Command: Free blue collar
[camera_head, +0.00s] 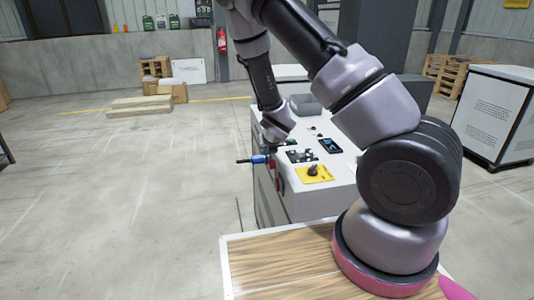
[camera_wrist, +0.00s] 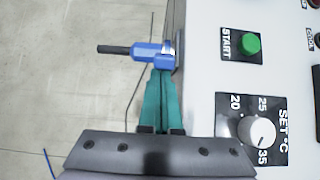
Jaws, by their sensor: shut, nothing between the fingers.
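The blue collar (camera_wrist: 148,51) sits on a dark rod or hose end that sticks out to the left, at the left side of the machine. It also shows in the head view (camera_head: 258,159) as a small blue piece beside the machine's upper edge. My gripper (camera_wrist: 161,72) has green fingers that are shut together with nothing between them. Their tips are right at the collar's lower edge in the wrist view; I cannot tell if they touch it. In the head view my arm hides most of the gripper.
The machine's white top panel (camera_wrist: 205,85) lies right of the fingers, with a green START button (camera_wrist: 251,44) and a temperature knob (camera_wrist: 258,131). The head view shows a yellow switch plate (camera_head: 314,174). A thin cable hangs by the machine. The floor (camera_head: 120,200) to the left is clear.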

